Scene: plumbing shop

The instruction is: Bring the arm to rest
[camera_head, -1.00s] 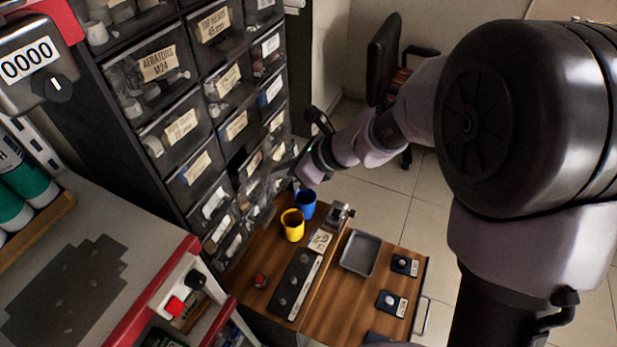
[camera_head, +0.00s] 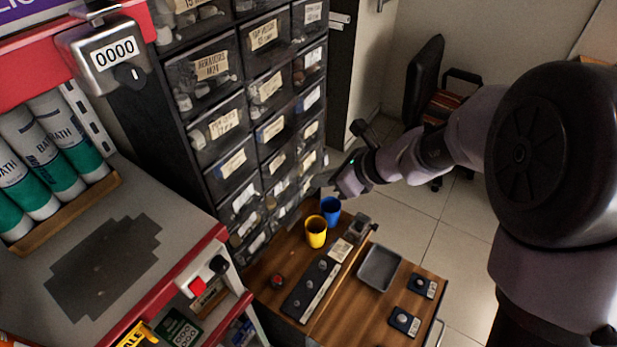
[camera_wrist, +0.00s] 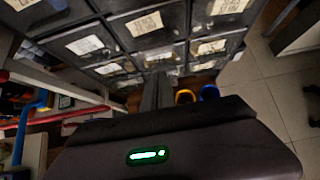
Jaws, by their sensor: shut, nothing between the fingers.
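My gripper (camera_head: 335,184) is in front of the lower drawers of the dark drawer cabinet, above the far end of the wooden bench. In the wrist view its fingers (camera_wrist: 158,92) are together with nothing between them. My arm reaches in from the right of the head view, with its wrist raised above the bench. A blue cup (camera_head: 331,209) and a yellow cup (camera_head: 316,232) stand on the bench below the gripper, apart from it. Both cups also show in part in the wrist view, just right of the fingers.
The drawer cabinet (camera_head: 233,160) rises close beside the gripper. The wooden bench (camera_head: 345,315) holds a grey tray (camera_head: 379,267), a dark strip with knobs (camera_head: 312,289) and a red button (camera_head: 277,281). A grey counter (camera_head: 60,262) with tubes is at left. Tiled floor is open behind the bench.

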